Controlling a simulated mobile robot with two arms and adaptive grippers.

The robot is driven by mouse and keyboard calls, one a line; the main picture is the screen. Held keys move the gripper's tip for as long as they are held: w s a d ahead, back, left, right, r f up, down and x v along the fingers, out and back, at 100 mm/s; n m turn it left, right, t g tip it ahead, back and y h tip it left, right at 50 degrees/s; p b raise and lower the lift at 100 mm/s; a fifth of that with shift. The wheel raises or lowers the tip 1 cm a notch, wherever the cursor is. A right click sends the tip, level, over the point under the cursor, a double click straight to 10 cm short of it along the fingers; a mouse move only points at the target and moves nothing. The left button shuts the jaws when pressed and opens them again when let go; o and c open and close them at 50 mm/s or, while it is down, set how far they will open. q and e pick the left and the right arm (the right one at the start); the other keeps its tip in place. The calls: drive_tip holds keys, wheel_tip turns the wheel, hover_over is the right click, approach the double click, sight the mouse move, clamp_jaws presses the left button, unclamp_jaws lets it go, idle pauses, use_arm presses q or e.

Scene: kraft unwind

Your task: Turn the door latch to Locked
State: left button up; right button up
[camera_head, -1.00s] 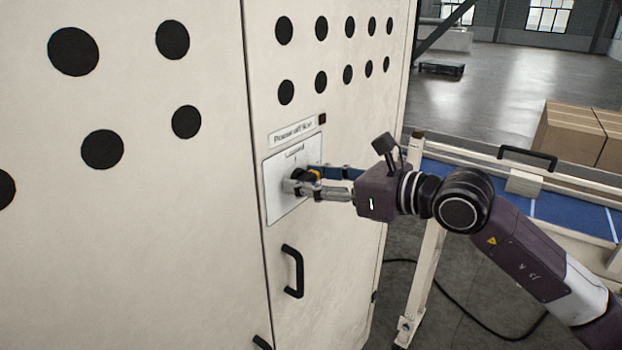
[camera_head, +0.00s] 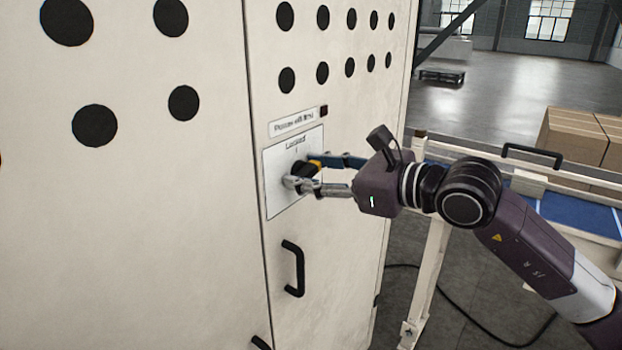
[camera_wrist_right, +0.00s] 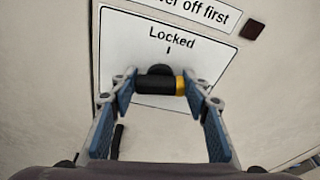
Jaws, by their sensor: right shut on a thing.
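The door latch (camera_head: 304,169) is a black knob with a yellow end, set on a white plate (camera_head: 277,199) on the cabinet door. In the right wrist view the latch (camera_wrist_right: 157,85) lies crosswise, with its yellow end to the right, below the word "Locked" and a short mark. My right gripper (camera_head: 307,173) is shut on the latch, with one finger at each end in the wrist view (camera_wrist_right: 158,85). The fingers hide part of the latch in the head view. My left gripper is not in view.
A black door handle (camera_head: 293,268) is below the plate, and a label (camera_head: 294,123) is above it. A blue conveyor (camera_head: 572,208) with a pale frame stands at right, with cardboard boxes (camera_head: 575,136) behind. A cable lies on the floor.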

drive_tip(key=shift+n+b, duration=0.8)
drive_tip(key=shift+b, duration=0.4)
drive_tip(key=shift+f+n+t+b, duration=0.1)
drive_tip(key=shift+n+t+b, duration=0.3)
drive_tip(key=shift+n+b, duration=0.85)
drive_tip(key=shift+s+a+n+t+b, duration=0.1)
drive_tip(key=shift+n+t+b, duration=0.35)
drive_tip(key=shift+b, duration=1.35)
